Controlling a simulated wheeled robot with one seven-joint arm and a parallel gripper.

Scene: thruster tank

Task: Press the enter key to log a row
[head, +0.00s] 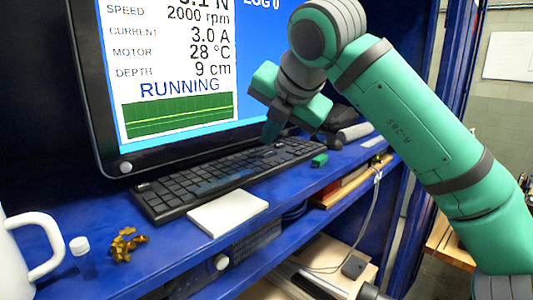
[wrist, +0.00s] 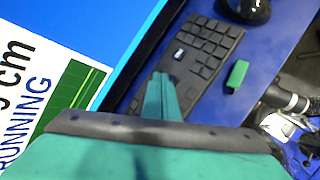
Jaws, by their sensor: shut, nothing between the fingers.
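A black keyboard (head: 205,180) lies on the blue shelf in front of the monitor. Its right end with the number pad (wrist: 208,52) shows in the wrist view, where one key (wrist: 178,54) is light-coloured. My gripper (head: 268,139) is shut and empty over the right part of the keyboard. In the wrist view its fingertips (wrist: 161,78) are together, over the keyboard near the light key. I cannot tell whether they touch a key. The monitor (head: 180,60) reads RUNNING, and "LOG 0" shows at its upper right, partly cut off.
A green block (head: 319,160) lies beside the keyboard's right end. A black mouse (wrist: 246,10) is beyond it. A white pad (head: 228,212), a white mug (head: 25,250), a small vial (head: 82,257) and a crumpled golden piece (head: 127,244) are along the shelf's front.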

